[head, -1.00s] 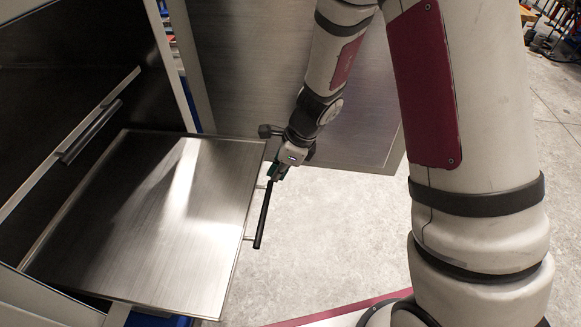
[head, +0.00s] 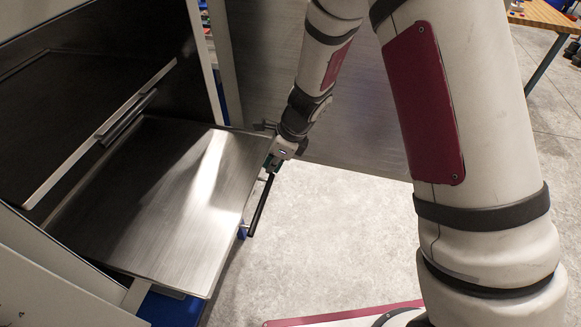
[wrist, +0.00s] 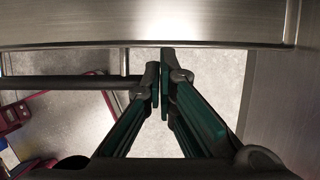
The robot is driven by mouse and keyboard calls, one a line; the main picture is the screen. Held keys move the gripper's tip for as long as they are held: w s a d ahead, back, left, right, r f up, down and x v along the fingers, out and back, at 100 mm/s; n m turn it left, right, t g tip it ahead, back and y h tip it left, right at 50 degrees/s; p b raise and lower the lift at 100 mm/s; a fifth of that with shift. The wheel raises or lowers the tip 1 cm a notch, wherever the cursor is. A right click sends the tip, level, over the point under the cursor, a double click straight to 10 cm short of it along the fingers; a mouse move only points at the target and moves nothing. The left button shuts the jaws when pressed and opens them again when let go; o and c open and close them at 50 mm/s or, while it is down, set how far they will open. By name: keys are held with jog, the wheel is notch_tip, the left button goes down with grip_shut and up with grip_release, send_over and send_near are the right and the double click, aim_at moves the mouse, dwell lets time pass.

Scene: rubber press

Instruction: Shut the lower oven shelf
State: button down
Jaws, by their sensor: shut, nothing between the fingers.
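The lower oven shelf (head: 160,190) is a flat brushed-metal tray that sticks out of the oven in the head view. A black bar handle (head: 260,205) runs along its front edge, on two short posts. My gripper (head: 270,166) is at the far end of this handle, close to the shelf's front edge. In the wrist view my gripper (wrist: 160,75) has its green-sided fingers together with nothing between them. The tips meet or nearly meet the shelf edge (wrist: 110,45); contact is unclear. The handle (wrist: 75,83) lies left of the fingers.
An upper shelf (head: 85,120) with its own handle (head: 125,118) sits further in, above the lower one. The open metal door (head: 350,120) stands behind my arm. Grey floor (head: 320,230) is clear in front of the shelf. A wooden table (head: 545,15) stands far right.

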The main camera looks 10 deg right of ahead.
aim_at(182, 155)
jog(key=w+a+b, duration=0.1)
jog(key=w+a, duration=0.2)
jog(key=a, duration=0.5)
jog(key=w+a+b, duration=0.1)
jog(key=w+a, duration=0.2)
jog(key=a, duration=0.5)
jog(key=w+a+b, duration=0.1)
jog(key=w+a, duration=0.2)
jog(key=a, duration=0.5)
jog(key=shift+a, duration=0.4)
